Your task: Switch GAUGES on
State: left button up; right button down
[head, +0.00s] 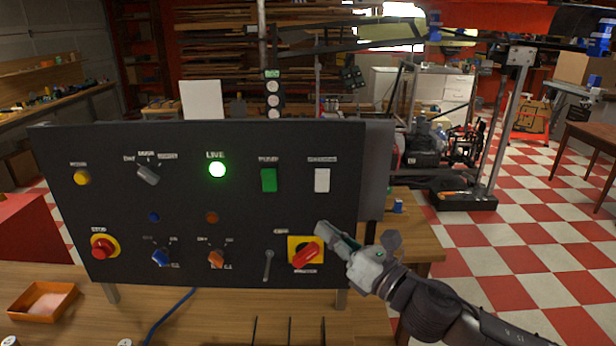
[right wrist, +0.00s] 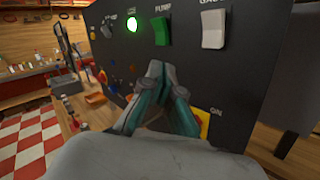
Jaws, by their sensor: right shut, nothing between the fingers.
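The GAUGES switch is a white rocker (head: 322,180) at the upper right of a black control panel (head: 110,220). In the right wrist view, the white rocker (right wrist: 213,28) is at the top, under a label cut off by the picture edge. I cannot tell which way it is tipped. My right gripper (head: 322,230) is shut and empty, below the rocker and beside the red rotary handle. Its fingertips (right wrist: 160,72) point toward the panel, apart from the rocker in the picture. My left gripper is not in view.
A green PUMP rocker (head: 269,180) is left of the white one; a green LIVE lamp (head: 217,170) is lit. A red rotary handle (head: 305,256) on a yellow plate is close to my gripper. A red stop button (head: 102,247) and several knobs fill the left side.

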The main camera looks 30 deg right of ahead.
aim_at(325, 186)
jog(key=shift+a+r, duration=0.25)
jog(key=shift+a, duration=0.05)
jog(key=shift+d, duration=0.1)
jog(key=shift+w+d+r+p, duration=0.3)
jog(key=shift+w+d+r, duration=0.35)
jog(key=shift+w, duration=0.45)
jog(key=shift+w+d+r+p, duration=0.25)
jog(key=shift+w+d+r, duration=0.4)
jog(key=shift+w, duration=0.5)
jog(key=shift+w+d+r+p, duration=0.3)
jog(key=shift+w+d+r, duration=0.35)
jog(key=shift+w, duration=0.45)
jog(key=shift+w+d, duration=0.1)
jog(key=shift+w+r, duration=0.1)
jog(key=shift+w+d, duration=0.15)
jog(key=shift+w+d+r+p, duration=0.15)
jog(key=shift+w+d+p, duration=0.1)
jog(key=shift+w+p, duration=0.1)
jog(key=shift+s+a, duration=0.1)
